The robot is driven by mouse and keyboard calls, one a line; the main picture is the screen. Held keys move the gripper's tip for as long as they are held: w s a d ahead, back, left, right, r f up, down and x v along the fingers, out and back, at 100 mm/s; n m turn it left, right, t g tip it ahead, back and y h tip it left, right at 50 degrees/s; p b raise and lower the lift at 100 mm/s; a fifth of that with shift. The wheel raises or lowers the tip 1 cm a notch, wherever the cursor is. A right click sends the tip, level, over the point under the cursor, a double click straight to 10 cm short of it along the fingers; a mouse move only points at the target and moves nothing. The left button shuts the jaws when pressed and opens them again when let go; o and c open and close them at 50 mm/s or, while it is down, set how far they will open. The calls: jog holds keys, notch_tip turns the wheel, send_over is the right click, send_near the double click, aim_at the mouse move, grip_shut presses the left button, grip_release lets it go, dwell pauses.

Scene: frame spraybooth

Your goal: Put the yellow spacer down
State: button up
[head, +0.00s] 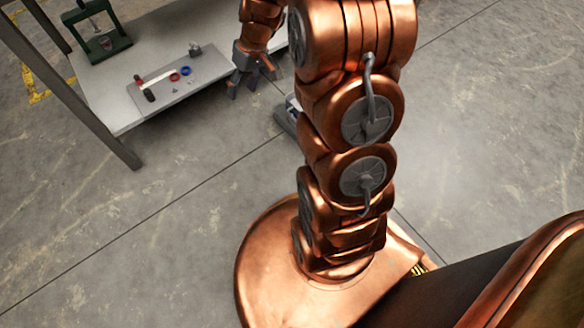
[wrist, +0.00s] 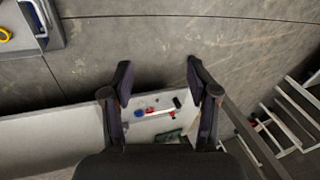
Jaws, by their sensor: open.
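A yellow ring (wrist: 5,34), which looks like the yellow spacer, lies in a grey tray (wrist: 53,37) at the top left of the wrist view, cut off by the picture's edge. In the head view the tray (head: 284,121) shows partly behind my arm, and the ring cannot be made out there. My gripper (head: 251,84) is near the right end of the pale table, well apart from the ring. In the wrist view my gripper (wrist: 158,76) has its fingers spread with nothing between them.
The pale table (head: 215,88) bears a grey board (head: 211,74) with a red ring (head: 174,76), a blue ring (head: 186,71) and small parts. A green press (head: 101,43) stands at its back left. A metal frame (wrist: 283,125) is at right in the wrist view.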

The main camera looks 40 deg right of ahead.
jog(key=s+a+r+g, duration=0.1)
jog(key=s+a+r, duration=0.15)
jog(key=s, duration=0.25)
jog(key=s+a+r+g+h, duration=0.1)
jog(key=s+a+r, duration=0.15)
jog(key=s, duration=0.25)
jog(key=s+a+r+g, duration=0.1)
jog(key=s+a+r, duration=0.1)
jog(key=s+a, duration=0.3)
jog(key=s+d+r+m+g+h, duration=0.1)
jog(key=s+r+h, duration=0.1)
jog(key=s, duration=1.4)
jog(key=shift+s+d+r+g+h, duration=0.2)
jog(key=shift+r+g+h, duration=0.15)
jog(key=shift+r, duration=0.3)
